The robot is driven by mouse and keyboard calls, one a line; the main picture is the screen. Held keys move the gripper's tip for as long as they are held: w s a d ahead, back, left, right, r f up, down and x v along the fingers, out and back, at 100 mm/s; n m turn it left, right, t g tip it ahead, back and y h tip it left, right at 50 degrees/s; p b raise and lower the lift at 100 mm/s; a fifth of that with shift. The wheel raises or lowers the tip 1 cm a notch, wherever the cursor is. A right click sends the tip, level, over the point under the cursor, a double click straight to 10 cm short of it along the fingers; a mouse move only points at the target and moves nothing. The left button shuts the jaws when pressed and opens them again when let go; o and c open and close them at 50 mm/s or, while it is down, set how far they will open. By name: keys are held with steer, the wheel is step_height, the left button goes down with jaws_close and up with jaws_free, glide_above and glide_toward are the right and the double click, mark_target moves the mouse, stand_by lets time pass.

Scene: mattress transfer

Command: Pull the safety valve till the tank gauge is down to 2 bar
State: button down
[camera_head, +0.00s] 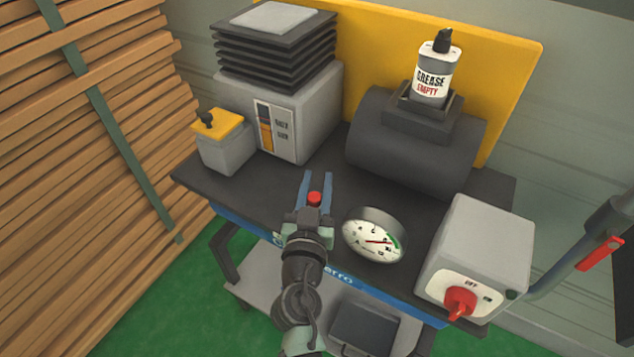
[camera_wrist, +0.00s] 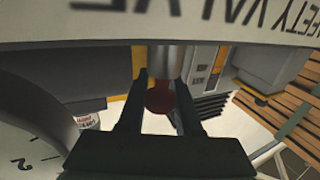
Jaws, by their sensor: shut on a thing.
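The safety valve's round red knob (camera_head: 314,198) sits between the blue fingers of my gripper (camera_head: 316,180) at the table's front edge. In the wrist view the dark red knob (camera_wrist: 159,98) hangs on a grey metal stem (camera_wrist: 165,62), and my gripper (camera_wrist: 162,82) is shut on it from both sides. A pale plate (camera_wrist: 200,22) reading "SAFETY VALVE" upside down spans the top there. The tank gauge (camera_head: 365,240) stands just right of my gripper, with a red needle pointing right toward a green arc; its exact reading is too small to tell. Part of its dial shows in the wrist view (camera_wrist: 32,135).
A grey tank (camera_head: 410,145) carries a grease can (camera_head: 434,75) at the back. A grey switch box (camera_head: 485,240) with a red knob stands right of the gauge. A compressor with black fins (camera_head: 275,50) and a small yellow-topped box (camera_head: 222,150) stand left.

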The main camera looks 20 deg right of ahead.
stand_by(0.8)
steer(key=shift+r, duration=0.8)
steer(key=c, duration=0.6)
jaws_free()
steer(key=shift+b+v, duration=1.5)
steer(key=shift+v, duration=5)
